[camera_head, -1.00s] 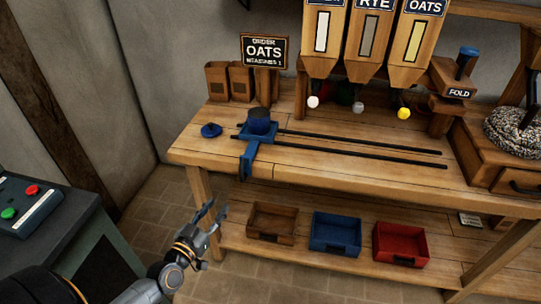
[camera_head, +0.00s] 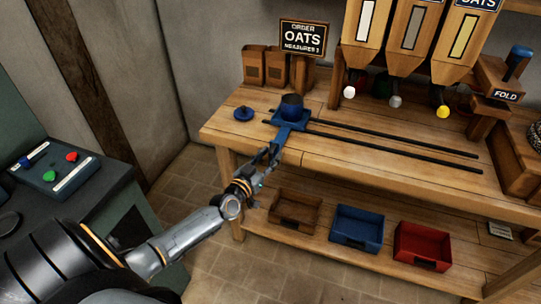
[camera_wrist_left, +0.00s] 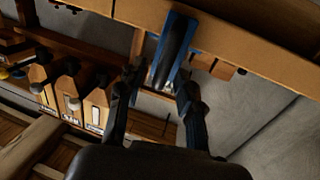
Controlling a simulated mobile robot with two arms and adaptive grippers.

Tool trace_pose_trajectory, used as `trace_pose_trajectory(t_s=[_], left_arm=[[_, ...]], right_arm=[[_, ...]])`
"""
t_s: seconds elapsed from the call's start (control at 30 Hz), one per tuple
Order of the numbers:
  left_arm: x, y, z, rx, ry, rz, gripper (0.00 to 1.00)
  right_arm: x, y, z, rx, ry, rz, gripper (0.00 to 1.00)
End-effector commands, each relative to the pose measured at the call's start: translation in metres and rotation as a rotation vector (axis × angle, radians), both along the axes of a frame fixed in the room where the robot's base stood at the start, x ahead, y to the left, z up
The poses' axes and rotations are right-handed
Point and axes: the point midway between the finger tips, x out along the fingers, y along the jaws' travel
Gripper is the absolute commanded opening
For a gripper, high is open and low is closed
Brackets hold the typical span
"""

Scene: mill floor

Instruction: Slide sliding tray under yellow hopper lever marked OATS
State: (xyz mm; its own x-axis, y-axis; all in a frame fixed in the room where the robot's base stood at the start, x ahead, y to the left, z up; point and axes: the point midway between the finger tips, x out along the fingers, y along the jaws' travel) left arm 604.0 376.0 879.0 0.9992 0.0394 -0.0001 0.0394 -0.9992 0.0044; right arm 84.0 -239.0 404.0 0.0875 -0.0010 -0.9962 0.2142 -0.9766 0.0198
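The blue sliding tray (camera_head: 276,123) sits at the left end of two dark rails (camera_head: 390,145) on the bench, carrying a dark blue cup (camera_head: 291,107). Its blue handle (camera_head: 281,136) hangs over the bench's front edge. My left gripper (camera_head: 268,156) is just in front of and below the handle. In the left wrist view my gripper (camera_wrist_left: 158,88) is open, with the handle (camera_wrist_left: 174,50) showing between and beyond its fingertips; contact cannot be told. The yellow lever knob (camera_head: 443,111) hangs under the OATS hopper (camera_head: 463,42), well right of the tray. My right gripper is not in view.
A white knob (camera_head: 349,92) and a grey knob (camera_head: 395,101) hang under the other hoppers. A blue lid (camera_head: 243,114) lies left of the tray. Brown, blue (camera_head: 357,229) and red bins stand on the lower shelf. The rails right of the tray are clear.

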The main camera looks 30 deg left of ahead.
Motion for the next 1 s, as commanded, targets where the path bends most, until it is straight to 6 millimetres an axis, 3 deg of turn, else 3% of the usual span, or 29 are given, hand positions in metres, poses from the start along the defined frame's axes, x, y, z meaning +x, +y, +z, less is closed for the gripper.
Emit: trace_pose_trajectory(t_s=[0.43,0.6,1.0], left_arm=[[0.0098,0.0006,0.0001,0.001,0.0,0.0,0.36],[0.0097,0.0005,0.0002,0.001,0.0,0.0,0.01],[0.0108,-0.0052,0.0011,-0.001,0.0,-0.002,0.0]], right_arm=[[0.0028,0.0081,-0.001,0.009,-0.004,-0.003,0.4],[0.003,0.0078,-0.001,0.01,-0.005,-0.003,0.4],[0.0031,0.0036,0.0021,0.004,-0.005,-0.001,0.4]])
